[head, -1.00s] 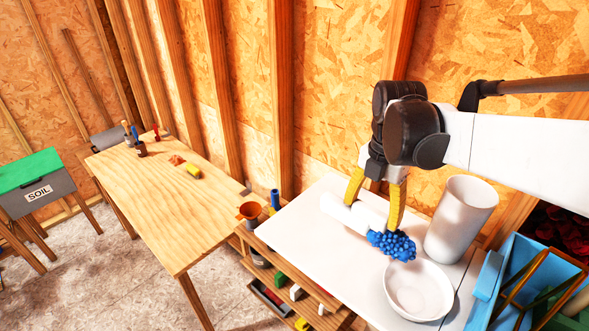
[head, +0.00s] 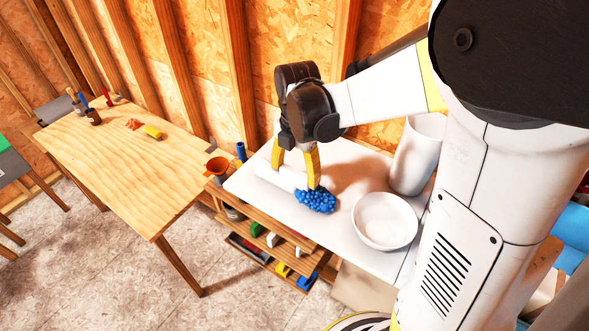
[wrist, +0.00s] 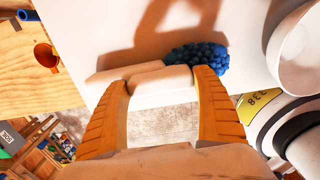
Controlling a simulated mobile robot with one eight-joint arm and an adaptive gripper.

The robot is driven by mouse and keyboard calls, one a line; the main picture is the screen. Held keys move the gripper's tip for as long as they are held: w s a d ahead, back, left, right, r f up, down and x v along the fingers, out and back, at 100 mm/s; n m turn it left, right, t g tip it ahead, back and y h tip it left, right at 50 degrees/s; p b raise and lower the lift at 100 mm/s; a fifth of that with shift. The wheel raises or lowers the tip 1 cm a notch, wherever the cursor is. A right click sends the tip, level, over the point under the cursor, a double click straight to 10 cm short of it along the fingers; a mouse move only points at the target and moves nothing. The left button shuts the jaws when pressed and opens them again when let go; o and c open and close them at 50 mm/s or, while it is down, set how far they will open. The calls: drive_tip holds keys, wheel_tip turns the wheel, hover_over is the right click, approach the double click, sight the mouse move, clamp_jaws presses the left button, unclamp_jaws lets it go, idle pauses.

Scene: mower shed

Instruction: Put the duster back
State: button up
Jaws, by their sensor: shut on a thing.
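The duster has a fluffy blue head (head: 316,201) and a pale, thick handle (head: 272,174). My gripper (head: 296,181), with yellow fingers, is shut on the handle, one finger on each side, close to the blue head. In the wrist view, the duster (wrist: 195,54) lies across between the fingers (wrist: 162,82), blue head to the right. It is over the white tabletop (head: 345,170); I cannot tell whether it touches it. Parts of the handle are hidden behind the fingers.
A white bowl (head: 385,220) stands right of the duster head, with a tall white cylinder (head: 415,157) behind it. An orange funnel (head: 217,167) and blue item (head: 241,151) are at the left end. Shelves (head: 265,247) hold small items below. A wooden table (head: 130,150) stands left.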

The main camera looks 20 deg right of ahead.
drive_tip(key=shift+f, duration=0.2)
drive_tip(key=o, duration=1)
drive_tip(key=shift+r, duration=0.1)
wheel_tip(320, 180, up, 11)
drive_tip(key=s+m+t, duration=0.2)
drive_tip(key=s+m, duration=0.2)
drive_tip(key=m, duration=0.4)
drive_tip(key=s+m+t, duration=0.2)
drive_tip(key=s+m, duration=0.2)
drive_tip(key=m, duration=0.4)
drive_tip(key=s+m+t, duration=0.3)
drive_tip(key=s+m, duration=0.1)
drive_tip(key=m, duration=0.5)
drive_tip(key=shift+s+a+p, duration=0.1)
drive_tip(key=shift+s+p, duration=0.1)
drive_tip(key=shift+p, duration=0.1)
